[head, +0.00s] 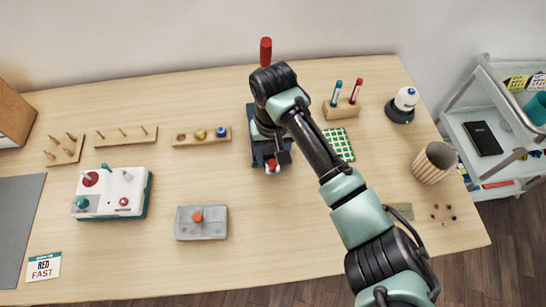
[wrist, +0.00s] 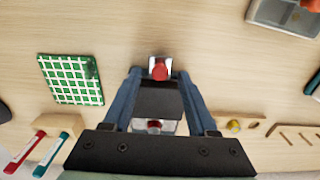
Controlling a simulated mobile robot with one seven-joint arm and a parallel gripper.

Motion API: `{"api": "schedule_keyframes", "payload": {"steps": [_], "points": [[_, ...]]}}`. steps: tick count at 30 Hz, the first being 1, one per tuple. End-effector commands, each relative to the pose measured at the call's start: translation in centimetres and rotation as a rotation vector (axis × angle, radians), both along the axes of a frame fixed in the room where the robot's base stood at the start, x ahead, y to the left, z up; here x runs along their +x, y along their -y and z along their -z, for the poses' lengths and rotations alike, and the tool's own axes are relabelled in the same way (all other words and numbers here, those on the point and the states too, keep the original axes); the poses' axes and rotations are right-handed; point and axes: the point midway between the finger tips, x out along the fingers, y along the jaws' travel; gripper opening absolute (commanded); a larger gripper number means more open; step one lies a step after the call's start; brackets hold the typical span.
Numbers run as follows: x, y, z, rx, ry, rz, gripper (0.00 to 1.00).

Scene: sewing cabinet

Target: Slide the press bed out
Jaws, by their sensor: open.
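The press stands at the back middle of the table, and my arm covers most of it in the head view. Its dark base (head: 254,150) shows beside my wrist, and a red upright handle (head: 265,52) rises behind. At its front is a small white block with a red knob (head: 272,168). The wrist view shows this red knob (wrist: 160,70) beyond a black plate (wrist: 160,98). My gripper (wrist: 160,76) is open, its two blue-grey fingers apart on either side of the plate, tips beside the knob. I cannot tell whether they touch anything.
A green gridded square (wrist: 72,80) and a pen holder (head: 342,109) stand right of the press in the head view. A peg rack (head: 203,137) and a white machine (head: 110,193) are left. A grey box (head: 201,223) lies front left. The tabletop before the press is clear.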

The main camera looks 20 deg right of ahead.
Motion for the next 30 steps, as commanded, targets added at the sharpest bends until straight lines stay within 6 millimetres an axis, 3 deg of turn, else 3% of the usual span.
{"api": "schedule_keyframes", "payload": {"steps": [4, 14, 23, 30], "points": [[-0.03, 0.01, 1.18, 0.0, 0.0, 0.0, 0.58], [0.01, 0.0, 1.41, 0.0, 0.001, 0.0, 0.56], [0.02, 0.01, 1.37, 0.0, 0.001, 0.0, 0.02], [0.02, 0.02, 1.35, -0.001, 0.002, 0.0, 0.0]]}}
